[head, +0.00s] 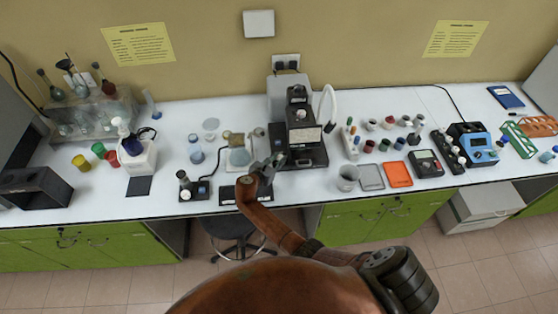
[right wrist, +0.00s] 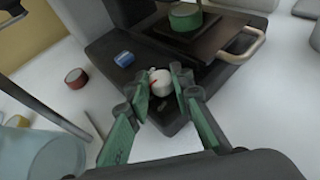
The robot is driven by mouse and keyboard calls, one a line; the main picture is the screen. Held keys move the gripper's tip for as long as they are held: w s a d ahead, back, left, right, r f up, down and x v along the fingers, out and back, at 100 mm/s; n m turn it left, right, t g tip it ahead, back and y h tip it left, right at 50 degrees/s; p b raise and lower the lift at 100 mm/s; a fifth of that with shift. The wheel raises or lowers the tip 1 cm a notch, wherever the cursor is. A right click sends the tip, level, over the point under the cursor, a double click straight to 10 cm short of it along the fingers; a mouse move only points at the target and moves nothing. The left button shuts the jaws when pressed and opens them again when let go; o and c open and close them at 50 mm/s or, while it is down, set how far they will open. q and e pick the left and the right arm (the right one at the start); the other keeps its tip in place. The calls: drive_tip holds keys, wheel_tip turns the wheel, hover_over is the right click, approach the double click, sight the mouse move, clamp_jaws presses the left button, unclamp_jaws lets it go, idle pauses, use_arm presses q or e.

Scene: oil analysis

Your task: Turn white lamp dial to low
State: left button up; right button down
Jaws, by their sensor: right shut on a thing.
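The white dial (right wrist: 160,80) is a small round knob with a red mark, on the front of a dark microscope base in the right wrist view. My right gripper (right wrist: 161,90) has one finger on each side of the dial and is shut on it. In the head view my right gripper (head: 266,168) is at the front of the dark microscope (head: 298,120), and the dial cannot be made out there. The exact way the red mark points is hard to tell. My left gripper is not in view.
A blue button (right wrist: 124,59) is on the base left of the dial. A green cylinder (right wrist: 186,17) sits on the stage above. A clear beaker (right wrist: 50,150) and a red-topped cap (right wrist: 76,78) stand to the left. An orange tray (head: 398,174) lies right on the white bench.

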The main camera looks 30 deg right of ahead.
drive_tip(key=shift+m+g+h, duration=0.3)
drive_tip(key=shift+m+g, duration=0.2)
drive_tip(key=c, duration=2)
unclamp_jaws()
drive_tip(key=shift+o, duration=0.2)
drive_tip(key=shift+a, duration=0.1)
drive_tip(key=v, duration=1.1)
drive_tip(key=shift+a+r, duration=0.3)
drive_tip(key=shift+s, duration=0.2)
